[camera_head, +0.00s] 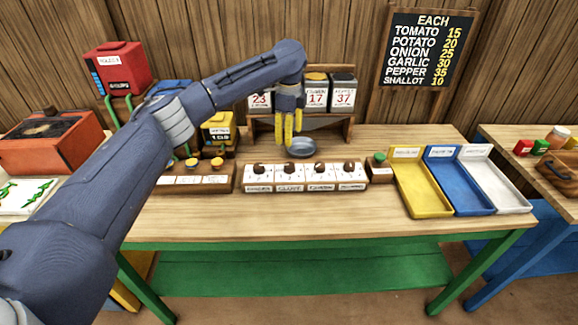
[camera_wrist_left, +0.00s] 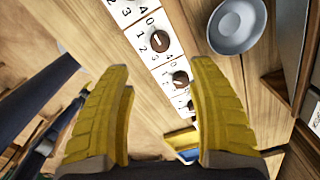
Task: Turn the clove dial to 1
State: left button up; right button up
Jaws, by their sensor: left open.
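The clove dial (camera_head: 289,168) is a brown knob on a white numbered plate, second from the left in a row of several dials on a wooden block, with a CLOVE label below it. Its pointer setting is too small to read. My left gripper (camera_head: 293,125) has yellow fingers, is open and empty, and hangs above the table behind the dial row, touching no dial. In the left wrist view the open fingers (camera_wrist_left: 165,85) frame several dials; one knob (camera_wrist_left: 160,40) shows plainly on its numbered plate, but I cannot tell which dial it is.
A grey metal bowl (camera_head: 302,147) stands behind the dials, near my left fingers. A small block with a green button (camera_head: 380,160) sits right of the dials. Yellow (camera_head: 424,202), blue (camera_head: 462,205) and white (camera_head: 510,202) trays lie further right. The table front is clear.

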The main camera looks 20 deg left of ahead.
aim_at(289, 165)
pick_arm(q)
notch_tip(289, 165, down, 13)
jog(key=shift+f, duration=0.1)
dwell(0.4)
grip_shut()
dwell(0.5)
